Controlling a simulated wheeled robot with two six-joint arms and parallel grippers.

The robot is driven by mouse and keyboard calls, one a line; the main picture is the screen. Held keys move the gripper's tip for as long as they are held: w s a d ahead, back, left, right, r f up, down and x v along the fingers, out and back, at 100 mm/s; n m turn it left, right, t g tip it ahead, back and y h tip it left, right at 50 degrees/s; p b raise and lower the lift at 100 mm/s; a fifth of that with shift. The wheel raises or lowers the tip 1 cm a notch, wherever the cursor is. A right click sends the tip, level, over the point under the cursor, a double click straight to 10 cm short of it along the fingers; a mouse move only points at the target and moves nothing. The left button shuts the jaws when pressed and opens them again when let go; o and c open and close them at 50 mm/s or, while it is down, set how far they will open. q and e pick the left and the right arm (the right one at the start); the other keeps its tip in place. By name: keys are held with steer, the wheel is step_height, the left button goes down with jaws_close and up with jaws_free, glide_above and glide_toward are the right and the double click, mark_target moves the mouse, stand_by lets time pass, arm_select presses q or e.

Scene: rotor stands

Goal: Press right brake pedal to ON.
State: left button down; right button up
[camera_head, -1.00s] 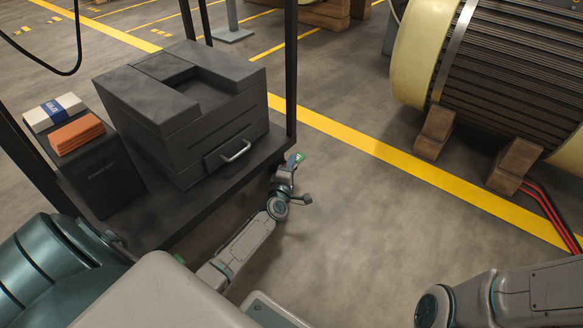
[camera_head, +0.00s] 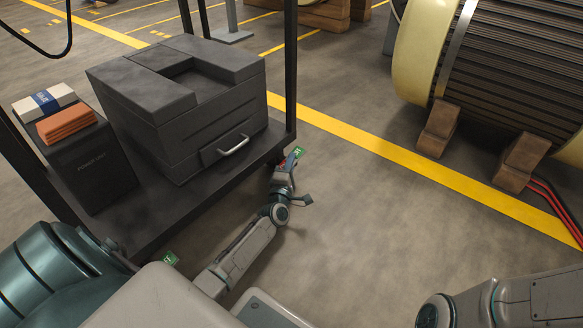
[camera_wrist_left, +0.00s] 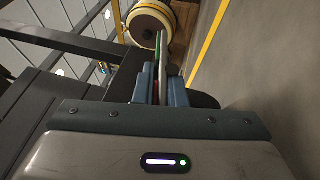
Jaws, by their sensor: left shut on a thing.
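The right brake pedal (camera_head: 298,152) shows as a small green piece with a red part beside it, at the lower right corner of the dark cart. My left gripper (camera_head: 286,172) is right at it. In the left wrist view, my left gripper's fingers (camera_wrist_left: 161,84) are closed around a thin upright plate with green and red on it (camera_wrist_left: 158,48), which appears to be this pedal. Its exact tilt is hard to tell. A second green-labelled pedal (camera_head: 169,259) shows at the cart's near lower edge. My right gripper is out of view.
The cart deck (camera_head: 185,218) carries a large dark machine (camera_head: 190,105) with a handle and a dark box (camera_head: 92,170) with orange and white packs on top. A big rotor (camera_head: 505,75) rests on wooden blocks (camera_head: 520,160) at right. The floor between is clear.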

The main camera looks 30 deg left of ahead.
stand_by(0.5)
arm_select(q)
steer(key=c, duration=1.5)
jaws_free()
steer(key=shift+s, duration=0.1)
steer(key=p+v, duration=0.3)
steer(key=v, duration=0.3)
steer(key=shift+s+d+f, duration=0.1)
steer(key=shift+s+f, duration=0.05)
steer(key=shift+s, duration=0.15)
steer(key=shift+s+d+f, duration=0.15)
steer(key=shift+s+f, duration=0.05)
steer(key=shift+s, duration=0.15)
steer(key=shift+r+p, duration=0.1)
steer(key=shift+p, duration=0.2)
